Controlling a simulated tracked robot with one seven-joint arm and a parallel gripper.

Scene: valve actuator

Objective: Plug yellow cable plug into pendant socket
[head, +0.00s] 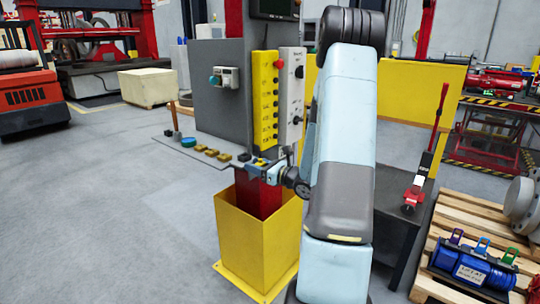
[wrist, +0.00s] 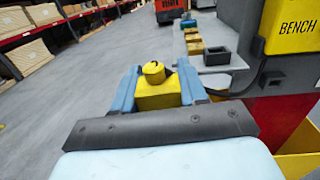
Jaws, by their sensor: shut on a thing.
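My gripper (wrist: 158,88) is shut on the yellow cable plug (wrist: 156,93), a block with a round knob on top, held between two light blue fingers in the wrist view. In the head view my gripper (head: 262,168) is just below the yellow pendant (head: 264,105), and the plug is too small to make out clearly. The pendant's lower end, marked BENCH, shows at the upper right of the wrist view (wrist: 292,28). A dark square hollow piece (wrist: 217,56) sits on a grey ledge right of the plug, apart from it; I cannot tell whether it is the pendant socket.
Several yellow blocks (head: 211,152) lie along the grey ledge. A yellow open-topped guard (head: 250,245) surrounds the red post below my gripper. A white pendant (head: 291,98) hangs beside the yellow one.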

